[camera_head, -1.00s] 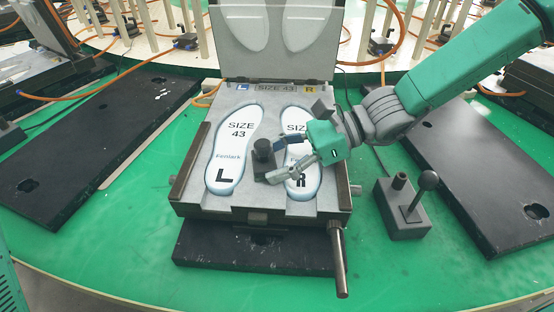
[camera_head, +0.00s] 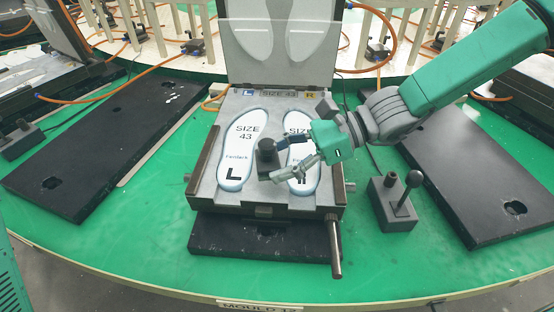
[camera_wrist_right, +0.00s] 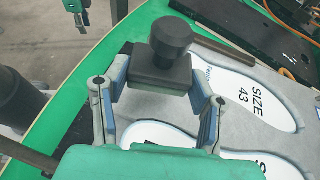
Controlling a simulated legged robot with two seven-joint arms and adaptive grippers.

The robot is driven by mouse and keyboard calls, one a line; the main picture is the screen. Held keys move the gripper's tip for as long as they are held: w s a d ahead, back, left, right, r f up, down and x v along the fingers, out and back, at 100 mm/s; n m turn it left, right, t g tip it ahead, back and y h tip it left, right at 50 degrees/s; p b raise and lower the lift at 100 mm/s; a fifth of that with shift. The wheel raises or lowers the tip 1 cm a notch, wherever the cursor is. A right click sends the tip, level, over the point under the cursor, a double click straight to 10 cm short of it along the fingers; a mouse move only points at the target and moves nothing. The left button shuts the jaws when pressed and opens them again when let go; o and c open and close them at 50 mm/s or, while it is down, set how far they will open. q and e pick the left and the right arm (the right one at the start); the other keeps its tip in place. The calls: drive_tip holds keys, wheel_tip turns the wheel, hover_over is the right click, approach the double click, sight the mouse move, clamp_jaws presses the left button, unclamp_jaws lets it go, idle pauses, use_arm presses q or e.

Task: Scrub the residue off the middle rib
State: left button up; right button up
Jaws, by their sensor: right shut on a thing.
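My right gripper (camera_head: 268,170) is shut on a dark block with a round knob (camera_head: 267,156). In the right wrist view the same block (camera_wrist_right: 160,77) sits between the two fingertips, knob up. It is over the middle rib (camera_head: 264,193), the grey strip between the left insole (camera_head: 241,130) and the right insole (camera_head: 302,183). The block hides part of the rib, and my gripper covers part of the right insole. Contact with the rib is unclear, and I cannot make out residue. My left gripper seems to show small in the right wrist view (camera_wrist_right: 81,14); its jaws are unclear.
The raised mould lid (camera_head: 282,62) stands behind the insoles. A grey box with a lever (camera_head: 397,206) is right of the mould. Black plates (camera_head: 110,150) lie on the green table on both sides. A bar handle (camera_head: 335,250) sticks out at the mould's front right.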

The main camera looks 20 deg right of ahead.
sight(274, 142)
wheel_tip(274, 142, up, 2)
drive_tip(key=shift+s+r+p, duration=0.1)
drive_tip(key=shift+p, duration=0.6)
drive_tip(key=shift+a+r+p, duration=0.3)
drive_tip(key=shift+r+p, duration=0.35)
drive_tip(key=shift+a+r, duration=0.15)
drive_tip(key=shift+d, duration=0.4)
